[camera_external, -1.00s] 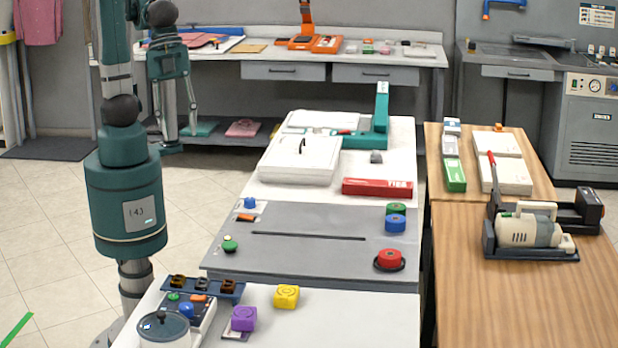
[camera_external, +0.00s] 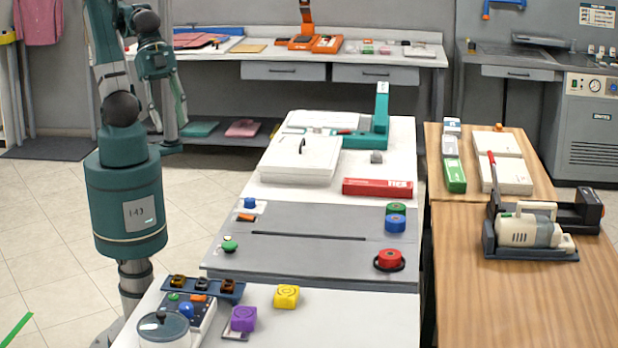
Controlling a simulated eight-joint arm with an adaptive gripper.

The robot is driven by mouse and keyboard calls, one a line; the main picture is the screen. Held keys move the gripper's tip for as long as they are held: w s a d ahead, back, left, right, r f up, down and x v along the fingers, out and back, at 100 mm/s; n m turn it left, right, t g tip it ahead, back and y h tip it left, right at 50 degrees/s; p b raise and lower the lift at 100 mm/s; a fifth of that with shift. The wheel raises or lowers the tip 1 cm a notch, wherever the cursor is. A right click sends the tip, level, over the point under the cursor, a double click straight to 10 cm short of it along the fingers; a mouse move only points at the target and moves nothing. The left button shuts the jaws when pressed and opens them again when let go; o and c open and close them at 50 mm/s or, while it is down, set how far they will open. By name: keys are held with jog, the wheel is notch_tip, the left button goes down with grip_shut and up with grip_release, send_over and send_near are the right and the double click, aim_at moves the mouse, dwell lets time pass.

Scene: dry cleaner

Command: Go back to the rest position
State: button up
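My arm stands at the left, upright on its teal base housing, with its upper part bent over at the top of the picture. The far end of my arm, with my gripper (camera_external: 168,128), hangs down behind the column, in front of the back workbench. It is small and partly covered by my own arm links. I cannot make out whether its fingers are open or shut, and no held object shows. It is well left of the white and grey worktable (camera_external: 225,240) and apart from the things on it.
The worktable bears a yellow block (camera_external: 286,296), a purple block (camera_external: 243,318), a red knob (camera_external: 388,258), a white lidded case (camera_external: 300,158) and a red box (camera_external: 377,187). A wooden table (camera_external: 520,300) with a handheld machine (camera_external: 528,231) stands right.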

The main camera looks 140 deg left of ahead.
jog(key=shift+n+t, duration=0.5)
jog(key=shift+n, duration=0.2)
jog(key=shift+s+a+f, duration=0.2)
jog(key=shift+s+f, duration=0.3)
jog(key=shift+s, duration=0.35)
jog(key=shift+s+a+f, duration=0.2)
jog(key=shift+s+f, duration=0.25)
jog(key=shift+s, duration=0.35)
jog(key=shift+s+a+f, duration=0.2)
jog(key=shift+s+f, duration=0.3)
jog(key=shift+s, duration=0.35)
jog(key=shift+o, duration=0.7)
